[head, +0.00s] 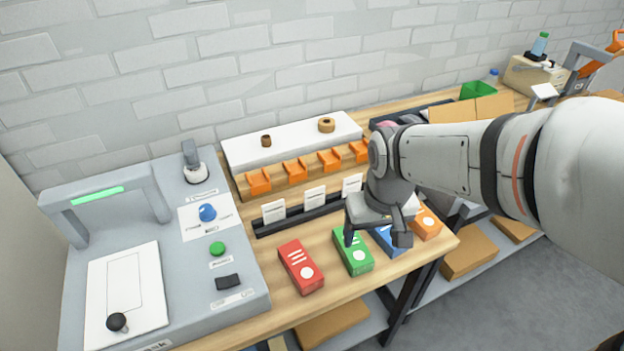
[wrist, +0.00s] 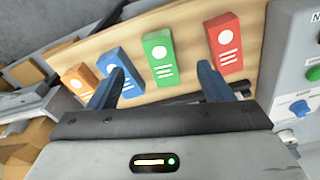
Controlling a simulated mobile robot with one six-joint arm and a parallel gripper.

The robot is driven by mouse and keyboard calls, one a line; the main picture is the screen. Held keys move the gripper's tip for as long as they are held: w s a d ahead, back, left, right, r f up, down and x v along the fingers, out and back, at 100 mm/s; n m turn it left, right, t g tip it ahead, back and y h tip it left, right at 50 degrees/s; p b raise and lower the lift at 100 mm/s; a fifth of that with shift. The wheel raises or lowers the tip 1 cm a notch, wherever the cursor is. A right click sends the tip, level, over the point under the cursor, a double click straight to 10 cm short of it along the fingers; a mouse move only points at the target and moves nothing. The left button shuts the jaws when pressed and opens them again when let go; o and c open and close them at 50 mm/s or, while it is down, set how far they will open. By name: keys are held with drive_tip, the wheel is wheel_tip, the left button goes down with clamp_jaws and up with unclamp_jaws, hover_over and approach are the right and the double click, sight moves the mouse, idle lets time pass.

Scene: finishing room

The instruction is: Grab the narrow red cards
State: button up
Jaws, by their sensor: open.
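The narrow red card pack (head: 301,267) is a slim red box with a white dot and white stripes. It lies on the wooden bench, leftmost of a row of card boxes in the head view. In the wrist view the red box (wrist: 225,43) is at the right of the row, just beyond the right fingertip. My gripper (head: 377,238) is open and empty, above the green box (head: 353,251) and blue box (head: 388,240), to the right of the red one. In the wrist view the fingers of my gripper (wrist: 162,76) spread on either side of the green box.
An orange box (head: 427,223) ends the row near the bench's right edge. A grey machine (head: 235,269) with knobs stands left of the red box. Behind the row are a black rack (head: 297,220) with white cards and orange holders (head: 295,172).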

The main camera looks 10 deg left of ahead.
sight(299, 262)
drive_tip(key=a+f+n, duration=0.1)
drive_tip(key=a+f, duration=0.1)
drive_tip(key=a, duration=0.2)
drive_tip(key=a+f+n+g, duration=0.1)
drive_tip(key=a+f, duration=0.1)
drive_tip(key=a, duration=0.3)
drive_tip(key=w+a+f+n, duration=0.1)
drive_tip(key=a+f, duration=0.1)
drive_tip(key=a, duration=0.3)
drive_tip(key=shift+w+f+n, duration=0.1)
drive_tip(key=shift+f+n, duration=0.3)
wheel_tip(299, 262, down, 8)
drive_tip(key=shift+p, duration=0.3)
drive_tip(key=shift+a, duration=0.1)
drive_tip(key=c, duration=1.2)
